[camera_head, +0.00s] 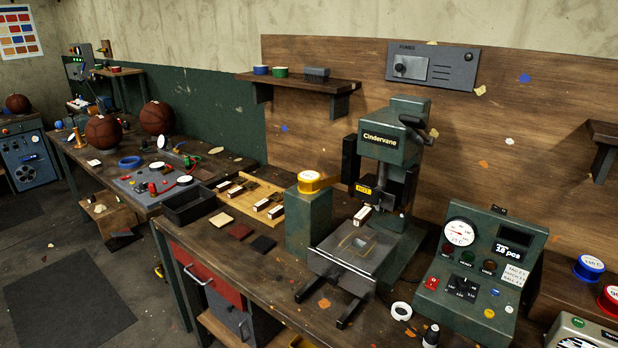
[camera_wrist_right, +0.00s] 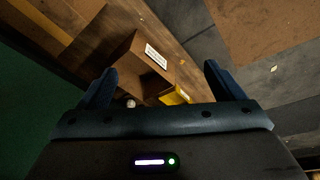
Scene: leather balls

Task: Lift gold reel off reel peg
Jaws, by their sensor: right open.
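The gold reel (camera_head: 310,181) has a white top label and sits level on top of a green block (camera_head: 309,222) just left of the Cindervane press. The peg under it is hidden by the reel. Neither gripper shows in the head view. In the right wrist view my right gripper (camera_wrist_right: 160,66) is open, with its two dark blue fingers wide apart and nothing held between them. I cannot tell its distance from the reel. My left gripper is in neither view.
The green press (camera_head: 392,150) stands right of the reel, with a metal plate (camera_head: 357,248) in front. A control box (camera_head: 478,262) is further right. A black bin (camera_head: 188,206) stands left. The right wrist view shows a brown box (camera_wrist_right: 131,65) and a yellow object (camera_wrist_right: 177,96).

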